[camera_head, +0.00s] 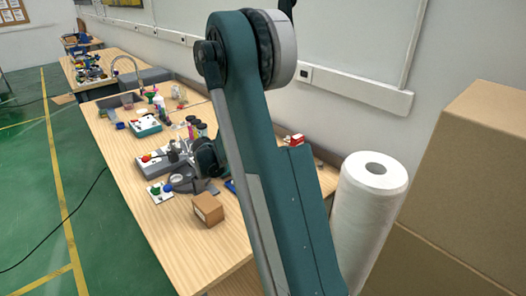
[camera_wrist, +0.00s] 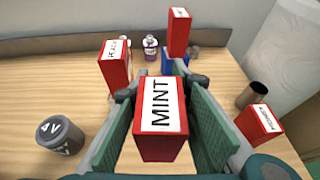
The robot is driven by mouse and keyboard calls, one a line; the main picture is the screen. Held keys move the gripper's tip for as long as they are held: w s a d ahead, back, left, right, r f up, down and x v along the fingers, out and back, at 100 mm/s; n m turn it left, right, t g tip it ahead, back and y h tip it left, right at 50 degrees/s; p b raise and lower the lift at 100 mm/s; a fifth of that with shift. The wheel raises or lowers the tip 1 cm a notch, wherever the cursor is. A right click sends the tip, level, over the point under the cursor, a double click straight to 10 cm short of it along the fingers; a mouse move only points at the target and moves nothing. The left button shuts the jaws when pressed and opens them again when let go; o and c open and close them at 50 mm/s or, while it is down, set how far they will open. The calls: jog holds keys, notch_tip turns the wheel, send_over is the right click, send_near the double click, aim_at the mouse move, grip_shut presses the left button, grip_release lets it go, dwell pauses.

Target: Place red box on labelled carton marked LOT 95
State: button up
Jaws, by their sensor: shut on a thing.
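My gripper (camera_wrist: 162,92) is shut on a red box (camera_wrist: 165,148) with a white top label reading MINT, held between its two green pads in the wrist view. Other red boxes with white labels show there: one at left (camera_wrist: 115,72), one at the back (camera_wrist: 179,38) and one at right (camera_wrist: 260,127); their labels are hard to read. In the head view, a small brown carton (camera_head: 208,209) sits near the table's front edge. Marks on its side are too small to read, so I cannot confirm LOT 95. My arm hides part of the table.
A dark grey canister (camera_wrist: 58,134) stands at left in the wrist view, and a brown cylinder (camera_wrist: 250,95) at right. In the head view, a white paper roll (camera_head: 368,215) and large cardboard boxes (camera_head: 455,200) stand at right. The wooden table (camera_head: 195,250) is clear around the small carton's front.

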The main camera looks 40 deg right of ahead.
jog(key=shift+a, duration=0.1)
jog(key=s+a+r+n+t+p, duration=0.1)
jog(key=a+r+n+t, duration=0.2)
jog(key=a, duration=1.1)
jog(key=s+a+r+n+t+p, duration=0.1)
jog(key=a+r, duration=0.4)
jog(key=a, duration=0.9)
jog(key=shift+s+r+n+t+y+p, duration=0.4)
jog(key=shift+s+n+t, duration=0.45)
jog(key=shift+t, duration=0.35)
jog(key=shift+w+a+f, duration=0.1)
jog(key=shift+w+f, duration=0.05)
notch_tip(320, 180, down, 6)
jog(key=b, duration=0.1)
jog(key=shift+f+b, duration=0.65)
jog(key=shift+f, duration=1.2)
jog(key=shift+f, duration=0.2)
